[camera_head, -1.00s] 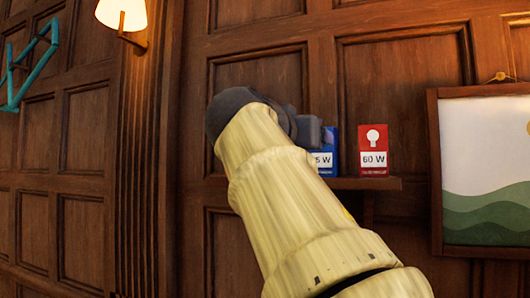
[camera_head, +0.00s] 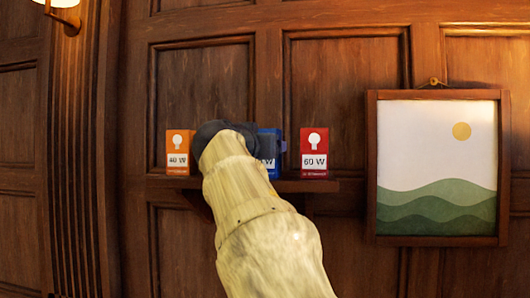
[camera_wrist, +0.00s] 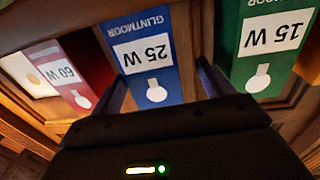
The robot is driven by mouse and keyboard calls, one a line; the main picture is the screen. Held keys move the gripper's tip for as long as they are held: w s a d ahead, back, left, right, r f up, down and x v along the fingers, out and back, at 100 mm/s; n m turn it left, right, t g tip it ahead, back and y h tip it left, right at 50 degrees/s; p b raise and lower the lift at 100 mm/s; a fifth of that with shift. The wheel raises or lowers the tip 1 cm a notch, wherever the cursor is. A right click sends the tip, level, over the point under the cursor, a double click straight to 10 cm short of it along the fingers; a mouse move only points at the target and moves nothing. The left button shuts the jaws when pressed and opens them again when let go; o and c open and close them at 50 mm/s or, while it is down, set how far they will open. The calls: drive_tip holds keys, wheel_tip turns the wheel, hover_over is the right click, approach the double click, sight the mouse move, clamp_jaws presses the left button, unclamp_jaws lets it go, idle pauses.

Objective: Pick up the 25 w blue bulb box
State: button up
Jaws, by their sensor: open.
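The blue 25 W bulb box (camera_wrist: 148,38) fills the middle of the wrist view, its label upside down there. In the head view the blue box (camera_head: 270,148) stands on the wall shelf, its left part hidden by my wrist. My gripper (camera_wrist: 162,74) is open, with one finger on each side of the blue box's front. The fingers look close to its sides; I cannot tell whether they touch.
The red 60 W box (camera_head: 314,153) and orange 40 W box (camera_head: 178,153) stand on the shelf (camera_head: 325,186). A green 15 W box (camera_wrist: 268,45) flanks the blue one in the wrist view, hidden in the head view. A framed picture (camera_head: 437,150) hangs to the right.

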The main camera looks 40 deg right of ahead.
drive_tip(key=shift+w+d+r+p, duration=0.1)
drive_tip(key=shift+d+r+p, duration=0.05)
drive_tip(key=shift+d+p, duration=0.3)
drive_tip(key=p+x, duration=0.3)
drive_tip(key=shift+d+r, duration=0.1)
drive_tip(key=shift+d, duration=0.3)
drive_tip(key=shift+w+d+f, duration=0.2)
drive_tip(key=shift+w+d, duration=0.1)
drive_tip(key=shift+d, duration=0.05)
drive_tip(key=shift+a, duration=0.1)
drive_tip(key=shift+c, duration=0.4)
drive_tip(key=c, duration=1)
